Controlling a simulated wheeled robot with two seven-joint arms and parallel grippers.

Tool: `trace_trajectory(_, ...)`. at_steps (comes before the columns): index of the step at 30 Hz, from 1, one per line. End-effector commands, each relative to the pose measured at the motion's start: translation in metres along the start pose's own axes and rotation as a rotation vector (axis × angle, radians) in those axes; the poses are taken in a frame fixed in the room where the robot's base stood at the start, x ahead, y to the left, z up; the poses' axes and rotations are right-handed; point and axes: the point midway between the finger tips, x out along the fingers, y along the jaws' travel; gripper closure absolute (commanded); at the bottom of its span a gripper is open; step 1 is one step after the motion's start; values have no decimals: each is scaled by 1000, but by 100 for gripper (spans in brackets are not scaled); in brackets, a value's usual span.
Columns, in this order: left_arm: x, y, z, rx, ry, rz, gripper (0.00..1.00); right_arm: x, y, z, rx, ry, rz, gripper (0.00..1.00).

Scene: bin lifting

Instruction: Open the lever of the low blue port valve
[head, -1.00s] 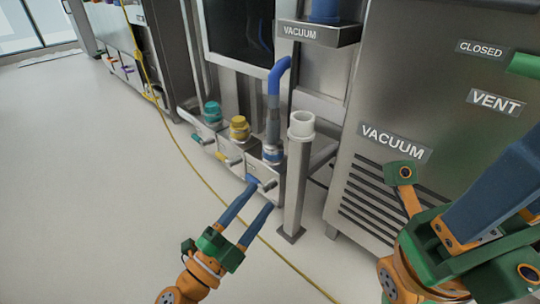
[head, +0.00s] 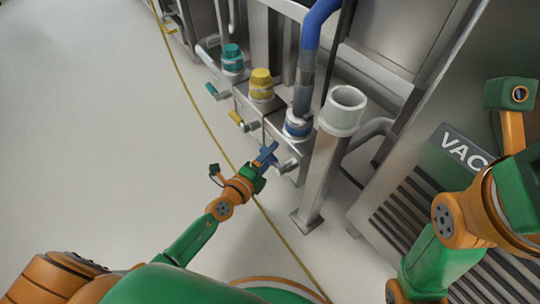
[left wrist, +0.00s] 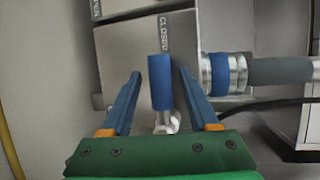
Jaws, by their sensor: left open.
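The low blue port valve has a lever with a blue handle (left wrist: 160,82), seen in the left wrist view lined up with a "CLOSED" label (left wrist: 164,34). My left gripper (head: 266,158) is open at the valve block. In the left wrist view its two blue fingers (left wrist: 160,76) stand one on each side of the handle, with a visible gap on each side. In the head view the fingers largely hide the handle. The blue-ringed port (head: 298,126) with its blue hose stands just behind; the ring also shows in the left wrist view (left wrist: 219,74). My right gripper's fingers are out of view.
Yellow (head: 261,84) and teal (head: 232,58) ports, each with its own lever, sit farther left. A metal post with a white cup (head: 343,108) stands close right of the blue port. A yellow cable (head: 196,106) lies on the floor. Floor at left is clear.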

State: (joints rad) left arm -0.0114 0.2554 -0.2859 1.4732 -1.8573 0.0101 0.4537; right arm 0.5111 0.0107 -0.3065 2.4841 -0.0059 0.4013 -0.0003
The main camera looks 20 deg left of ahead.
Motion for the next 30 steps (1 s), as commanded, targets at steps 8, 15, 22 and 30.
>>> trace_trajectory(8,0,0,0,0,0,0,77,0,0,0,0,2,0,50)
trace_trajectory(15,0,0,0,0,0,-1,100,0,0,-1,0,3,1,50)
trace_trajectory(22,0,0,0,0,0,-1,100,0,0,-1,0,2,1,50)
trace_trajectory(30,0,-1,0,0,0,-1,100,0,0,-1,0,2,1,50)
